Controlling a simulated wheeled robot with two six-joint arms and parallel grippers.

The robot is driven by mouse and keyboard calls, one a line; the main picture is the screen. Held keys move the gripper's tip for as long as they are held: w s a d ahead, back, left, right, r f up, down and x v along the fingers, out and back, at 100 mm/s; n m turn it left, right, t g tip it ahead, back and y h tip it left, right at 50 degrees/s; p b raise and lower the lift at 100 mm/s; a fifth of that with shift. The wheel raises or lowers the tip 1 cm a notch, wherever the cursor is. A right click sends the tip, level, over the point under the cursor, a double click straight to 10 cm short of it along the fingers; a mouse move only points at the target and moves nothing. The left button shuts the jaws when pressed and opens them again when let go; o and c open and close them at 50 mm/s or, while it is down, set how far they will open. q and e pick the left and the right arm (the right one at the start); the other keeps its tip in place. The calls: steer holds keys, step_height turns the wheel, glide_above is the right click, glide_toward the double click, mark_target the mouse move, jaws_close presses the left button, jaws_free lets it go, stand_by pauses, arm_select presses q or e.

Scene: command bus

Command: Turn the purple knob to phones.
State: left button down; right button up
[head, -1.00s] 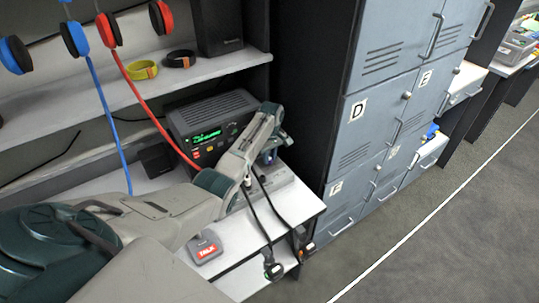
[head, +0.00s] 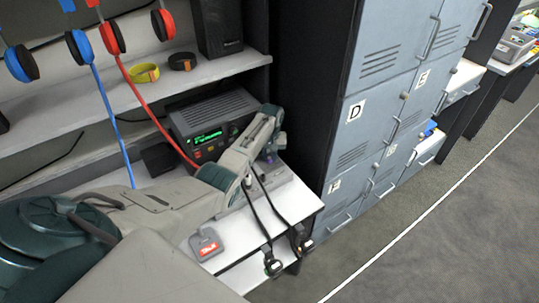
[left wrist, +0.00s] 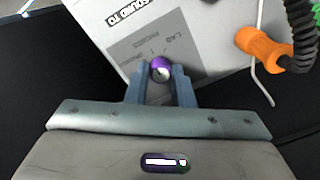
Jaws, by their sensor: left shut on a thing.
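The purple knob (left wrist: 160,69) sits on a light panel (left wrist: 215,42) in the left wrist view. The grey area beside it carries the words CAB and PHONES, with short tick marks near the knob. My left gripper (left wrist: 160,80) has its two fingers on either side of the knob and is shut on it. I cannot tell for sure which mark the knob points to. In the head view my left gripper (head: 270,152) is over the panel box at the right end of the desk and mostly hides it. My right gripper is not in view.
A radio (head: 213,122) with a green display stands behind my left arm. A box marked TALK (head: 207,245) lies on the desk front. Blue and red headphones (head: 112,38) hang at upper left. Grey lockers (head: 375,110) stand at right.

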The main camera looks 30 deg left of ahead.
mark_target(271, 158)
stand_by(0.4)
arm_select(q)
steer(key=c, duration=1.3)
jaws_free()
steer(key=shift+r, duration=0.1)
steer(key=shift+o, duration=0.2)
steer(key=shift+r, duration=0.1)
step_height(271, 158, up, 11)
steer(key=b, duration=0.2)
steer(key=shift+d+f, duration=0.15)
steer(key=shift+f, duration=0.05)
